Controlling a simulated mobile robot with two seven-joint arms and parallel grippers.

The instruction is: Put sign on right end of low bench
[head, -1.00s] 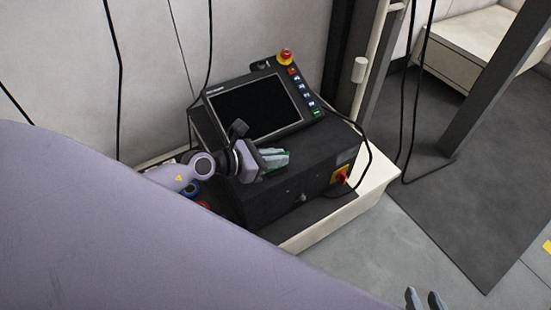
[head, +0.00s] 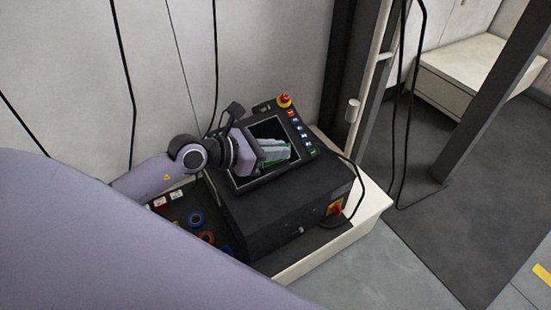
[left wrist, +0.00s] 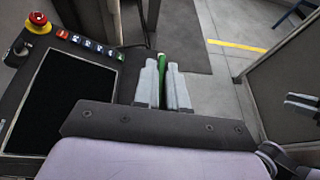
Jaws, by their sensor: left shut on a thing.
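My left gripper (head: 288,152) is over the screen of a teach pendant (head: 250,178) in the head view. Its grey fingers are shut on a thin green thing (left wrist: 161,62), seen nearly edge-on between the fingertips in the left wrist view. Most of it is hidden by the fingers, so I cannot tell whether it is the sign. A cream low bench (head: 372,208) carries the black box under the pendant. Another low cream bench (head: 470,62) stands at the back right, its visible top bare. What looks like my right gripper (left wrist: 300,104) shows at the right edge of the left wrist view.
The black box (head: 290,228) has a red and yellow switch (head: 336,207) and a cable at its right side. Tape rolls (head: 196,219) lie left of it. A dark post (head: 495,90) and hanging cables stand before the back bench. A dark mat (head: 420,240) covers clear floor.

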